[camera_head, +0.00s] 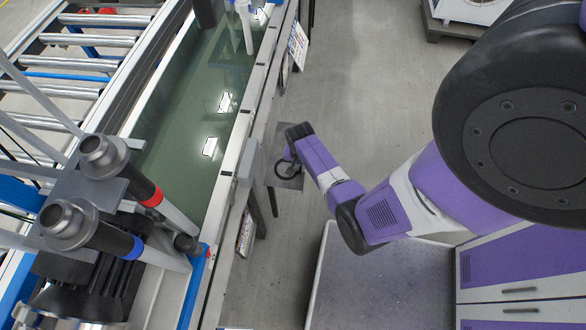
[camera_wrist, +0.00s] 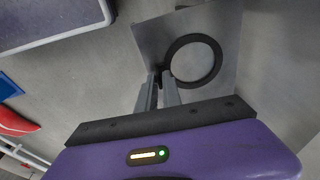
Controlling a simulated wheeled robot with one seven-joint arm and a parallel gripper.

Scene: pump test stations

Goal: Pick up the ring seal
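The ring seal is a thin black ring. In the wrist view the ring seal (camera_wrist: 219,62) shows over a light grey square plate (camera_wrist: 228,22), just beyond my fingertips. My gripper (camera_wrist: 160,76) has its two grey fingers close together, with a dark bit of the ring's near left rim between the tips. In the head view the ring seal (camera_head: 287,180) shows as a dark loop over the plate, right by my gripper (camera_head: 288,156). Whether the ring touches the plate or is just above it I cannot tell.
A long green-topped conveyor (camera_head: 185,130) with a pale side rail runs to the left of my arm. Pump fittings with red and blue collars (camera_head: 145,192) stand at lower left. Open floor (camera_head: 360,80) lies beyond.

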